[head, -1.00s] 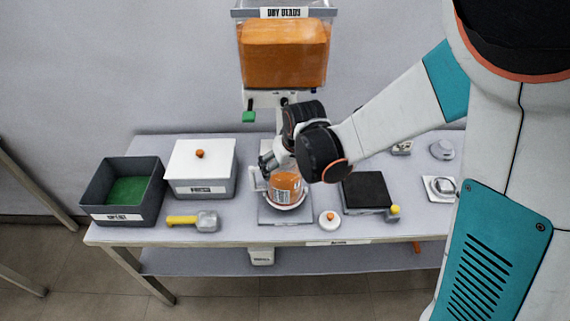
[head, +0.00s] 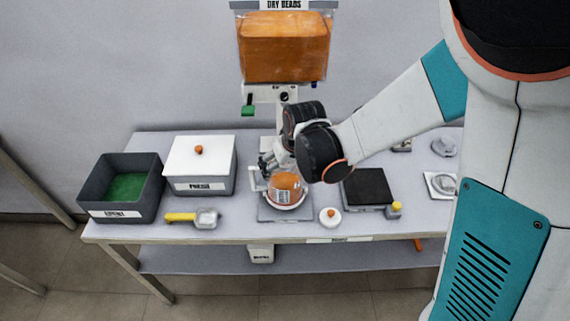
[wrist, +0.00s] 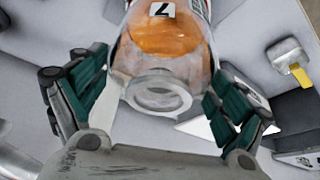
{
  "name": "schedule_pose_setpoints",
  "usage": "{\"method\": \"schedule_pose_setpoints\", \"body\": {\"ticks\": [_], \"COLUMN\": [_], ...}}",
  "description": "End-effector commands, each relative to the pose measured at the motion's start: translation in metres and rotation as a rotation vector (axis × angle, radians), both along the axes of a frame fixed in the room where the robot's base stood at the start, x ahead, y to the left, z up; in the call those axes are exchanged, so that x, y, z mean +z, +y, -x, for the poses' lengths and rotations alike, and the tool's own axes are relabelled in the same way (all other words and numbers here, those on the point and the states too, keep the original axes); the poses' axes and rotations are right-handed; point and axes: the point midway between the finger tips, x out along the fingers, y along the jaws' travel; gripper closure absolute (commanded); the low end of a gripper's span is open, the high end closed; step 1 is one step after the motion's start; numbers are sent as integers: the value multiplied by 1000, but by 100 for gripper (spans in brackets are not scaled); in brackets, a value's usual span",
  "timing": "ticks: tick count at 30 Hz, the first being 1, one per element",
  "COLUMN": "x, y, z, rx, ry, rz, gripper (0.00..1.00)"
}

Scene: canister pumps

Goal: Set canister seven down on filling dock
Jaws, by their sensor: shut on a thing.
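Canister seven (head: 286,181) is clear, with orange beads inside; its label with a "7" shows in the wrist view (wrist: 170,38). In the head view it is at the filling dock, a grey plate (head: 265,215) with a white ring below the bead dispenser. The canister looks upright within the ring; I cannot tell whether its base rests on the dock. My gripper (wrist: 157,80) is shut on the canister, with teal finger pads on both sides of its clear neck end. In the head view my gripper (head: 268,163) partly hides the canister's top.
The dispenser (head: 284,48) with orange beads hangs above. Left are a dark bin (head: 93,196), a white-lidded box (head: 200,160) and a yellow-handled scoop (head: 195,218). A white lid (head: 330,216) and a black-topped scale (head: 366,188) stand right of the dock.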

Motion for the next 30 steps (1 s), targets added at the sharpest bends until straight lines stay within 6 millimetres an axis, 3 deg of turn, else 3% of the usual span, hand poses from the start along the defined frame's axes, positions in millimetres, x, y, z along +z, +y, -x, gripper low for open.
{"method": "schedule_pose_setpoints", "body": {"ticks": [3, 4, 5, 20, 30], "x": [-3, -2, -2, 1, 38], "y": [0, 0, 0, -1, -6], "z": [0, 0, 0, 1, 16], "rx": [0, 0, 0, 0, 0], "ry": [0, 0, 0, 0, 0], "rz": [0, 0, 0, 0, 0], "gripper": [58, 5, 0, 0, 0]}}
